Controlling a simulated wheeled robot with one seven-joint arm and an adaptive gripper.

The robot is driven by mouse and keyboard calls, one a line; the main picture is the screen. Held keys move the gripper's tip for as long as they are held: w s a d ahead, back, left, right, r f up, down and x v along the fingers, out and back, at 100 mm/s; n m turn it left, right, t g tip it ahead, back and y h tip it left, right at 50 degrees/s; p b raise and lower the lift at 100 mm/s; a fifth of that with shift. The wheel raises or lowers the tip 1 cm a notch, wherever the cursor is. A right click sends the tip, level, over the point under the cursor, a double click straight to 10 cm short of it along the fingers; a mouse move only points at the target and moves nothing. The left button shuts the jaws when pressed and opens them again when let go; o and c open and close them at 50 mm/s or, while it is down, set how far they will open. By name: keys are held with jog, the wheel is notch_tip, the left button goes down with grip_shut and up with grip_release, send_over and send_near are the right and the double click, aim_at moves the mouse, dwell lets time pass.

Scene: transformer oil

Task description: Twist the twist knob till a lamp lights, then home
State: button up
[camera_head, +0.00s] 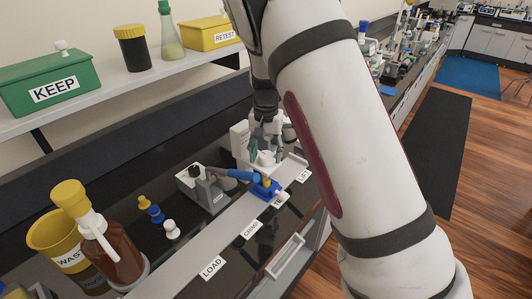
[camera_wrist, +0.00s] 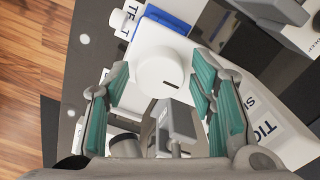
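The twist knob (camera_wrist: 158,72) is a round white cap with a short dark mark near its lower right edge, on a white device. In the head view, the white knob (camera_head: 266,158) shows low on the device, below my gripper. My gripper (camera_wrist: 160,68) is open, its teal-padded fingers on either side of the knob in the wrist view, with gaps on both sides. I cannot tell whether the fingertips reach down to its height. In the head view my gripper (camera_head: 268,138) is partly hidden by my arm. I see no lit lamp in either view.
A blue block (camera_head: 264,189) stands in front of the device, and a grey instrument with a blue handle (camera_head: 232,174) is to its left. A brown bottle (camera_head: 112,253) and a yellow waste bin (camera_head: 56,240) stand further left. A shelf with boxes runs behind.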

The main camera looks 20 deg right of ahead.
aim_at(266, 154)
jog(key=c, duration=0.8)
jog(key=shift+o, duration=0.2)
jog(key=shift+m, duration=1.3)
jog(key=o, duration=1.1)
jog(key=shift+o, duration=0.2)
jog(key=shift+r, duration=0.1)
notch_tip(266, 154, up, 12)
